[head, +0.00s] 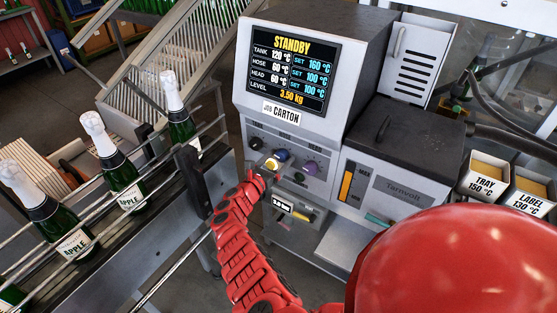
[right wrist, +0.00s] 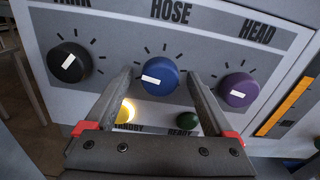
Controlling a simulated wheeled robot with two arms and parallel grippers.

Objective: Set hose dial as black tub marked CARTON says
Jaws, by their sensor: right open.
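The blue HOSE dial (right wrist: 161,76) is on the machine's grey panel, its white mark pointing left; it also shows in the head view (head: 281,155). My right gripper (right wrist: 161,84) is open, with one finger on either side of the blue dial; contact cannot be told. In the head view the right gripper (head: 266,176) is at the panel, small and partly hidden. The screen (head: 292,70) reads STANDBY, with HOSE 60 °C, set 100 °C. A plate (head: 282,113) reads JOB CARTON. No tub marked CARTON is visible. My left gripper is not in view.
The black TANK dial (right wrist: 69,62) and purple HEAD dial (right wrist: 238,89) flank the blue one. A lit yellow STANDBY lamp (right wrist: 125,112) and green READY lamp (right wrist: 187,121) sit below. Tubs labelled TRAY 150 °C (head: 483,187) and LABEL 130 °C (head: 528,203) stand right. Bottles (head: 125,187) line the left conveyor.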

